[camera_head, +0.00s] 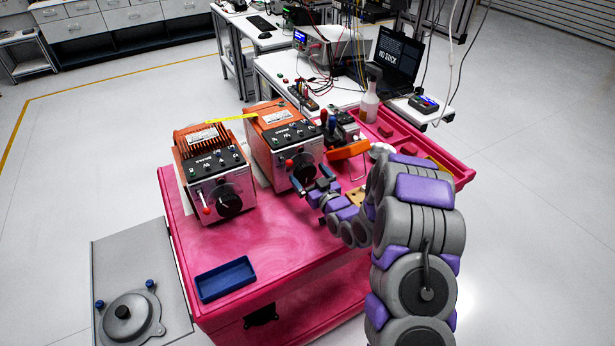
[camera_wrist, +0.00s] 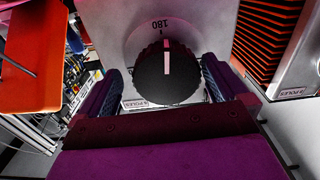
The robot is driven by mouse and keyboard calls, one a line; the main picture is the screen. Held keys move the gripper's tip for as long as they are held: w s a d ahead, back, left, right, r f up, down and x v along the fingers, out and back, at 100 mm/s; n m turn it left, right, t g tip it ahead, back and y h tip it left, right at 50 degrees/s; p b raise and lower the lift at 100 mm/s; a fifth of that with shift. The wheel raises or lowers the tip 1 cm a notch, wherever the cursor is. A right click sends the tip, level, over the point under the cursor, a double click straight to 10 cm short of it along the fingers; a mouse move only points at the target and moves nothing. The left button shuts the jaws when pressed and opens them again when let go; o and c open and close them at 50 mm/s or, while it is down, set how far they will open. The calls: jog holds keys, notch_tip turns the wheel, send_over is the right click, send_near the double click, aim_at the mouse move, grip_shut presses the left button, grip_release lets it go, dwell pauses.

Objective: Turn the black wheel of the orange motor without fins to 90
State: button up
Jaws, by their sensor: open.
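The orange motor without fins (camera_head: 266,122) stands on the pink cart, right of the finned orange motor (camera_head: 205,137). Its black wheel (camera_head: 304,174) is on the lower front face, partly hidden by my gripper (camera_head: 317,181). In the wrist view the black wheel (camera_wrist: 167,75) carries a white pointer line, pointing up at the upside-down "180" mark. My gripper (camera_wrist: 162,88) is open, with one finger on each side of the wheel. The right finger looks very close to it; whether it touches, I cannot tell. The finned motor (camera_wrist: 285,45) shows at the right there.
The finned motor has its own black wheel (camera_head: 229,199) and a red-tipped lever. A blue tray (camera_head: 225,278) lies on the pink cart (camera_head: 185,250). An orange-handled item (camera_head: 348,150) and a spray bottle (camera_head: 370,100) are right of the motors. The cart's front middle is clear.

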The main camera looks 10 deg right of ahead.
jog(key=shift+w+a, duration=0.15)
jog(key=shift+w, duration=0.2)
jog(key=shift+w+a, duration=0.15)
jog(key=shift+a, duration=0.5)
jog(key=shift+d, duration=0.35)
jog(key=c, duration=0.5)
jog(key=shift+a, duration=0.1)
jog(key=c, duration=0.5)
